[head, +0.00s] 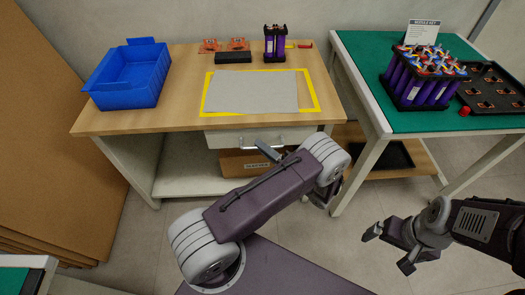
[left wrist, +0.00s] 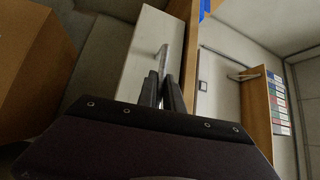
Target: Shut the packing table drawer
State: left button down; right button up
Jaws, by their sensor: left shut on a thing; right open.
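The packing table (head: 180,118) has a wooden top. Its white drawer front (head: 225,139) sits just under the front edge of the top. No drawer interior shows, and I cannot tell if a small gap is left behind the front. My left gripper (head: 268,151) is at the drawer front, partly hidden by my own forearm. In the left wrist view its two dark fingers are shut on the metal drawer handle (left wrist: 163,57), with the white drawer front (left wrist: 138,50) beside it. My right gripper (head: 388,249) is open and empty over the floor at the lower right.
On the packing table are a blue bin (head: 130,78), a grey mat (head: 250,92) framed in yellow, a black block (head: 233,57) and a purple cell pack (head: 275,43). A cardboard box (head: 235,163) is below the drawer. A green-topped table (head: 365,75) stands to the right.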

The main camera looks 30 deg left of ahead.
pick_arm(q)
jog(key=shift+w+a+f, duration=0.1)
jog(key=shift+w+a, duration=0.55)
jog(key=shift+w, duration=0.45)
jog(key=c, duration=1.7)
grip_release()
jog(key=shift+o, duration=1.1)
jog(key=shift+w, duration=0.1)
jog(key=v, duration=0.9)
jog(key=shift+p, duration=0.45)
